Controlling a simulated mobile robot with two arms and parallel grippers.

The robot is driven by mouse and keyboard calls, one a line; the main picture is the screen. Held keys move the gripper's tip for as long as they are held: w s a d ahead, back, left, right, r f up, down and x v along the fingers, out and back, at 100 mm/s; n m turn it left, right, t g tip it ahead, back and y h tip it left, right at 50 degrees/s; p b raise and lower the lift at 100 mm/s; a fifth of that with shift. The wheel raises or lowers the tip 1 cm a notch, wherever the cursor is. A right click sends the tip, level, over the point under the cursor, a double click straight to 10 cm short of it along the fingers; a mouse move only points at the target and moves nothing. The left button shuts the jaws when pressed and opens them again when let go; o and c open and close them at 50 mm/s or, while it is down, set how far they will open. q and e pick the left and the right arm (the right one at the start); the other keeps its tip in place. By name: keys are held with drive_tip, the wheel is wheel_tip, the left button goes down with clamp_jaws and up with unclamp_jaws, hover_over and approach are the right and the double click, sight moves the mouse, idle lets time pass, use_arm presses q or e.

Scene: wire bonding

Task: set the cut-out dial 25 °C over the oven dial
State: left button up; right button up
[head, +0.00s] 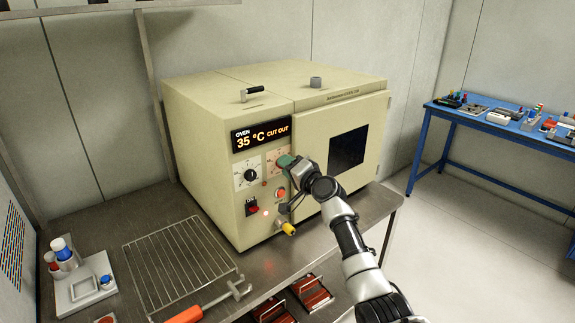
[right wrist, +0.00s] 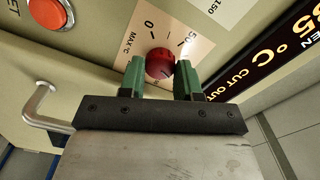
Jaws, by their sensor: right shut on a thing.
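The cream oven (head: 240,205) stands on a steel bench. Its display (head: 262,134) reads "OVEN 35 °C CUT OUT". Below it is the oven dial (head: 250,175), a black knob on a white plate. The cut-out dial, a red knob (right wrist: 160,60), sits on a pale orange plate marked 0, 50 and MAX °C. In the head view my right gripper (head: 287,161) covers this knob. In the right wrist view the green fingers of my right gripper (right wrist: 160,71) are shut on the red knob from both sides. The knob's exact setting is not readable. My left gripper is not in view.
A red button (head: 280,192), a red switch (head: 252,208) and a yellow-tipped fitting (head: 288,228) lie below the dials. The door handle (right wrist: 45,110) is close beside my right gripper. A wire rack (head: 180,262) lies on the bench; a blue table (head: 500,130) stands right.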

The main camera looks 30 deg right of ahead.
drive_tip(key=shift+m, duration=1.1)
drive_tip(key=o, duration=0.7)
drive_tip(key=shift+c, duration=0.2)
drive_tip(key=shift+s, duration=0.1)
drive_tip(key=s+d, duration=0.1)
drive_tip(key=s, duration=0.9)
drive_tip(key=shift+s+b, duration=0.3)
drive_tip(key=shift+s, duration=0.05)
